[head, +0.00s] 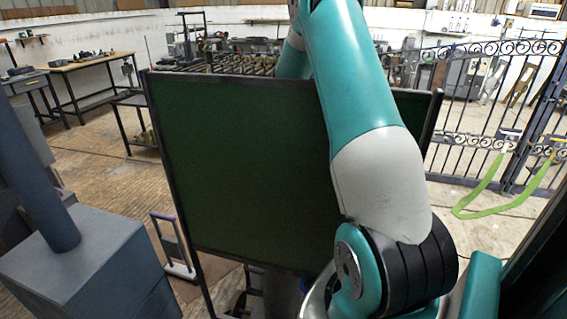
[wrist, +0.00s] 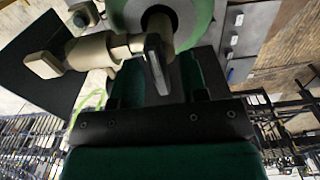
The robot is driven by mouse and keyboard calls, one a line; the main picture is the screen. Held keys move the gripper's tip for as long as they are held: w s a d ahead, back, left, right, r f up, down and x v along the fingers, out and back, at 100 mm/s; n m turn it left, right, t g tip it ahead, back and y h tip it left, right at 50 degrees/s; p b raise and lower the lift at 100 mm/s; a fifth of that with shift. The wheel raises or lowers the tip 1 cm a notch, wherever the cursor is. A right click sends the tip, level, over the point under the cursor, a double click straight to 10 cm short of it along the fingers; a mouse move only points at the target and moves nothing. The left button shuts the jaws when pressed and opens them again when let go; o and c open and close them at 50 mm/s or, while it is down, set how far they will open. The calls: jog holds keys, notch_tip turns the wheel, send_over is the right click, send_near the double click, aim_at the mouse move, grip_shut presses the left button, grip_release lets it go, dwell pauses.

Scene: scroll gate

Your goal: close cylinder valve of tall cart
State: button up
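In the wrist view a pale brass valve (wrist: 98,50) sits at the top of a green, rounded cylinder (wrist: 204,20). A dark, narrow handwheel or handle (wrist: 157,65) stands out from the valve, seen nearly edge-on. My gripper (wrist: 162,75) reaches up from the bottom with its two teal fingers apart, one on each side of the dark handle. I cannot tell whether either finger touches it. In the head view my arm hides the gripper and valve, and I cannot make out the tall cart as a whole.
A dark green framed screen (head: 240,170) fills the middle of the head view. A blue-grey box with a post (head: 85,265) stands at left, and a small purple-handled trolley (head: 175,250) is beside it. A barred gate (head: 475,110) with a green strap (head: 480,212) is at right.

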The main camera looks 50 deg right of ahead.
notch_tip(320, 180, up, 17)
jog(key=b, duration=0.3)
jog(key=shift+r, duration=0.2)
dwell(0.4)
